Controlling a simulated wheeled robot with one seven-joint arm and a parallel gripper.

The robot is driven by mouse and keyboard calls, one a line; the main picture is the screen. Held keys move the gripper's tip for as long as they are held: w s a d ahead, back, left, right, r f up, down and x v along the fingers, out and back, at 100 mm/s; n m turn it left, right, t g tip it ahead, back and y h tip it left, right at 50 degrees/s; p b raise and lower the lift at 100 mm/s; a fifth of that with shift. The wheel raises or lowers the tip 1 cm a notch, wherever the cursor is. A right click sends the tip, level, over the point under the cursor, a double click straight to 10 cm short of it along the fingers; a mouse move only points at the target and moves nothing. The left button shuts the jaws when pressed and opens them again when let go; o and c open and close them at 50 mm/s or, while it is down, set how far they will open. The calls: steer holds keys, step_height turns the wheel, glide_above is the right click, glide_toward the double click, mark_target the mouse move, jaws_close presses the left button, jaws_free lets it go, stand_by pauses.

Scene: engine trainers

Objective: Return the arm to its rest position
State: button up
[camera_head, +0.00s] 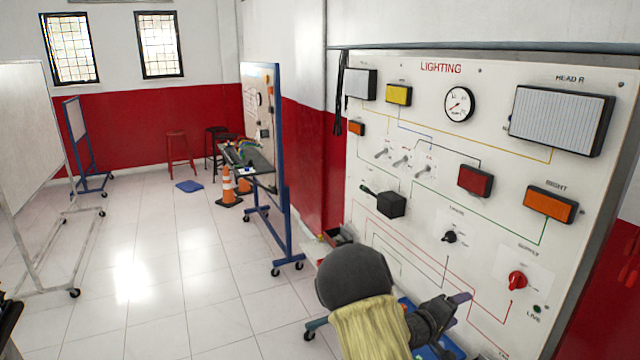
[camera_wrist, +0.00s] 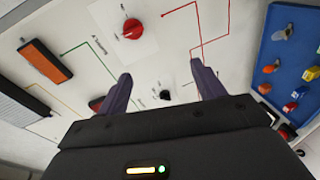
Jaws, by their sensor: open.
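My gripper (camera_head: 458,298) is at the lower middle right of the head view, close in front of the white lighting panel (camera_head: 385,212). My arm's dark, rounded link and yellowish sleeve show just left of it. In the wrist view my gripper (camera_wrist: 158,84) has its two purple-grey fingers spread apart with nothing between them. Beyond the fingers are the panel's red rotary knob (camera_wrist: 132,29) and a small black knob (camera_wrist: 165,95). The red knob also shows in the head view (camera_head: 517,281), right of my gripper.
A blue tray (camera_wrist: 296,62) with coloured parts is at the right of the wrist view. A wheeled blue-framed board (camera_head: 262,105) stands further back. The tiled floor at left is mostly clear.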

steer(key=s+a+f+m+g+y, duration=0.1)
steer(key=s+a+m+y, duration=0.1)
steer(key=s+a+y, duration=0.35)
steer(key=s+a+m+y, duration=0.1)
steer(key=s+a+y, duration=0.1)
steer(key=a+y, duration=0.65)
steer(key=s+a+r+m+g, duration=0.1)
steer(key=s+a+g, duration=0.3)
steer(key=s, duration=1.2)
steer(key=a+r, duration=0.1)
steer(key=a, duration=0.2)
steer(key=shift+a+r, duration=0.15)
